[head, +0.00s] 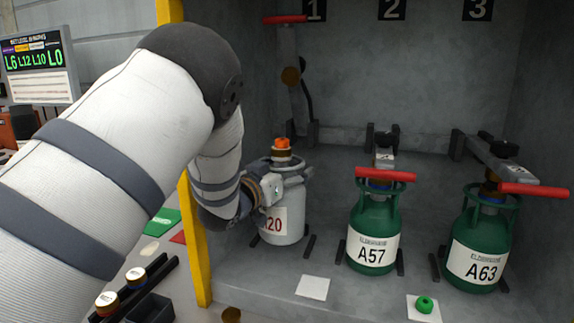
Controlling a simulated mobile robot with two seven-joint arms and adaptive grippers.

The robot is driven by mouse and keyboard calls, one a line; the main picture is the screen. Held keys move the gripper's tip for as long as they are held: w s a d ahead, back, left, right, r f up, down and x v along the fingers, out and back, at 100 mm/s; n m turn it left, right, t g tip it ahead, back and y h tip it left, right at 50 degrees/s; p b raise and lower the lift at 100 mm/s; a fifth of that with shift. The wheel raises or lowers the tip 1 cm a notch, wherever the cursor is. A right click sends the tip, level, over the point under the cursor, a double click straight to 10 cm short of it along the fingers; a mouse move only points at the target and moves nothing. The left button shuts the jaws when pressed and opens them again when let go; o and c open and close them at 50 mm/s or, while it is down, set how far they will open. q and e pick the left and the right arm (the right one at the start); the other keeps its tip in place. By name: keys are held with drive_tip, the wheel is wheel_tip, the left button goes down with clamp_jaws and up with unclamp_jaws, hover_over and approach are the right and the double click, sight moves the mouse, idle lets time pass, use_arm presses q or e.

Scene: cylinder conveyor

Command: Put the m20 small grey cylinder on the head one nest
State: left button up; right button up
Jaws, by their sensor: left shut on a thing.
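The small grey cylinder (283,228) has a label ending in "20", partly hidden by my gripper, and an orange cap (282,143) on top. It is upright in the bay below the number 1 sign (314,9), at the head one nest. Two dark rails flank its foot; I cannot tell whether its base touches the floor. My right gripper is not in view.
Green cylinders A57 (372,232) and A63 (478,250) stand to the right, with red handles lowered over them. A yellow post (197,245) is close beside my left arm. A white card (313,288) and a green cap (424,304) lie on the front floor.

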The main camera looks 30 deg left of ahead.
use_arm(q)
wheel_tip(320, 180, down, 3)
drive_tip(key=shift+w+a+f, duration=0.1)
drive_tip(key=shift+w, duration=0.05)
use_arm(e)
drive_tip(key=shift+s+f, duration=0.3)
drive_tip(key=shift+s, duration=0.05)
use_arm(q)
drive_tip(key=o, duration=1.9)
drive_tip(key=shift+f, duration=0.15)
drive_tip(key=shift+o, duration=0.2)
drive_tip(key=s+p, duration=0.1)
drive_tip(key=s, duration=1.1)
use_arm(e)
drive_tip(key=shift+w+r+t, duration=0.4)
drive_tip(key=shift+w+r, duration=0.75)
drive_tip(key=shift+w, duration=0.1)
